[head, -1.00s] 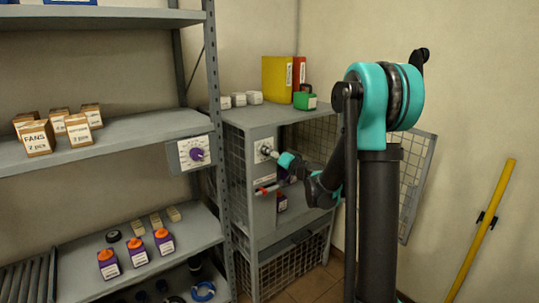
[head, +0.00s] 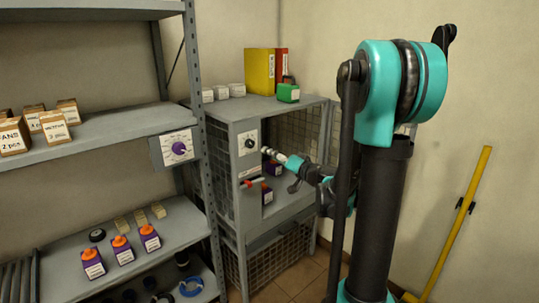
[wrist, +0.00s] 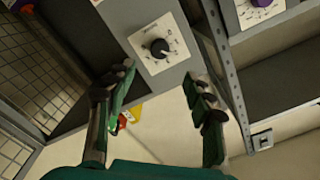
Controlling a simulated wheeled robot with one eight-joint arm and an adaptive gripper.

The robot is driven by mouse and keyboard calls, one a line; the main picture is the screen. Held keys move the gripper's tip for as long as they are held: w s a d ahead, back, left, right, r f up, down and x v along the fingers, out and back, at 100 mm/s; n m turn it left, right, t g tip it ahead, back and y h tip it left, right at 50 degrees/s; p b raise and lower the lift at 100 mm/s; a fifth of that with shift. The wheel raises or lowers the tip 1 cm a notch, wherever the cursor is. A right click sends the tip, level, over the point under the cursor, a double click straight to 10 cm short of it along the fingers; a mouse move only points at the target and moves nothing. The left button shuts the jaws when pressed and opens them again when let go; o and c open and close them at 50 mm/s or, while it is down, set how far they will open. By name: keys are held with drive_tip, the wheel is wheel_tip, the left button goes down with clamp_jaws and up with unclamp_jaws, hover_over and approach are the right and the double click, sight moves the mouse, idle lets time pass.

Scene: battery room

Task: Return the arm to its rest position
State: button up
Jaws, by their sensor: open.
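My gripper (head: 268,153) is in front of the grey cabinet, just right of a white panel with a black dial (head: 248,142). In the wrist view my gripper (wrist: 160,83) is open and empty, its two green and black fingers spread well apart. The black dial (wrist: 159,47) shows beyond the fingertips, between them, and they do not touch it. My arm reaches forward from my column, which hides part of the cabinet's right side in the head view.
The grey cabinet (head: 228,188) has a red-handled lever (head: 251,183) and an open mesh door. A shelf rack (head: 110,140) with a purple dial (head: 179,149) stands at left. A yellow pole (head: 459,220) leans on the right wall. Folders (head: 260,70) stand on the cabinet.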

drive_tip(key=s+d+f+n+g+h, duration=0.1)
drive_tip(key=s+f+g+h, duration=0.25)
drive_tip(key=s+f, duration=0.6)
drive_tip(key=s+d+f+n+g+h, duration=0.1)
drive_tip(key=s+f+g+h, duration=0.35)
drive_tip(key=s, duration=0.75)
drive_tip(key=s+d+f+m+g+h, duration=0.1)
drive_tip(key=s+d+f+g+h, duration=0.1)
drive_tip(key=s+d+f, duration=0.5)
drive_tip(key=shift+s+d+h, duration=0.4)
drive_tip(key=shift+s+d, duration=0.45)
drive_tip(key=shift+s, duration=0.05)
